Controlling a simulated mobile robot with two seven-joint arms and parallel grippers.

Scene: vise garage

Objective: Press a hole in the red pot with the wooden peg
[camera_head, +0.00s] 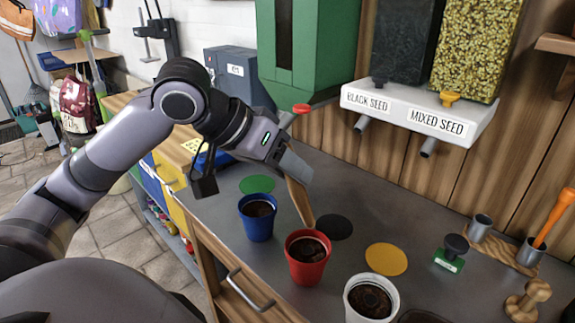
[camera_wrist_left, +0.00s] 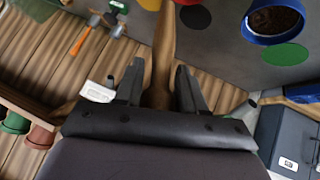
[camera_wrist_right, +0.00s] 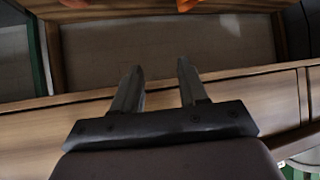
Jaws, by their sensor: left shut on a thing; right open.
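The red pot (camera_head: 307,272), filled with dark soil, stands upright on the grey bench between a blue pot and a white pot. My left gripper (camera_head: 288,172) is shut on the wooden peg (camera_head: 300,202), which points down and slightly right. The peg's lower tip appears just at the back rim of the red pot; its exact height above the soil is unclear. The left wrist view shows the peg (camera_wrist_left: 163,45) between the two fingers. My right gripper (camera_wrist_right: 160,88) is open and empty, seen only in the right wrist view, over a wooden bench edge.
The blue pot (camera_head: 257,226) and white pot (camera_head: 350,308) hold soil close beside the red one. Black (camera_head: 334,227) and yellow (camera_head: 386,259) discs lie behind. A green dispenser (camera_head: 310,50) and seed shelf (camera_head: 420,112) hang above. A green stamp (camera_head: 450,257) stands at right.

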